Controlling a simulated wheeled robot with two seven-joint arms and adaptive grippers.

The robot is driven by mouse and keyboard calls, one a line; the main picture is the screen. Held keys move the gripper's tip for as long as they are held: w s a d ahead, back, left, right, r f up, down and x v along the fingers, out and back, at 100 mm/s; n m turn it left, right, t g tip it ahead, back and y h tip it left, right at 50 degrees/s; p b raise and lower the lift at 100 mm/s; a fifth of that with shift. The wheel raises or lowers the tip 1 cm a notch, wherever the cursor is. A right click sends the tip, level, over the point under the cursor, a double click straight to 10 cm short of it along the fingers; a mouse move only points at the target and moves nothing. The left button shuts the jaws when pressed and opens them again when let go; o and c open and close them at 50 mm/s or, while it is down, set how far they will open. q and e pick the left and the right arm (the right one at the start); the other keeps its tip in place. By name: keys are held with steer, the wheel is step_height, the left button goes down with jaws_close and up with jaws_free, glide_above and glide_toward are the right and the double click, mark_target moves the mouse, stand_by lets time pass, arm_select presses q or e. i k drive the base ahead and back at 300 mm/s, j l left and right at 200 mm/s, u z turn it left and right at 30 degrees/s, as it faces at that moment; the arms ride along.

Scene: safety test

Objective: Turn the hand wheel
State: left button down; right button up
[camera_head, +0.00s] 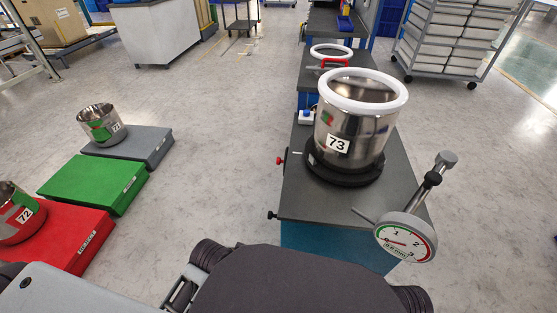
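No part is plainly marked as the hand wheel. A small red knob (280,161) and a small black knob (271,215) stick out from the left side of the dark-topped bench (300,203). A shiny steel pot (358,118) labelled 73, with a thick white ring round its rim, stands upright on a black round base on that bench. A round dial gauge (404,237) with a rod and clamp is at the bench's right front corner. Neither gripper shows; only parts of my own body appear along the bottom edge.
A white ring (346,51) and a red handle (333,61) are on the bench behind. On the left are grey (150,146), green (82,188) and red (75,250) platforms, with steel pots on the grey and red ones. The floor between them and the bench is clear.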

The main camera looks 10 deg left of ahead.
mark_target(280, 161)
steer(key=j+z, duration=0.35)
steer(key=j, duration=1.2)
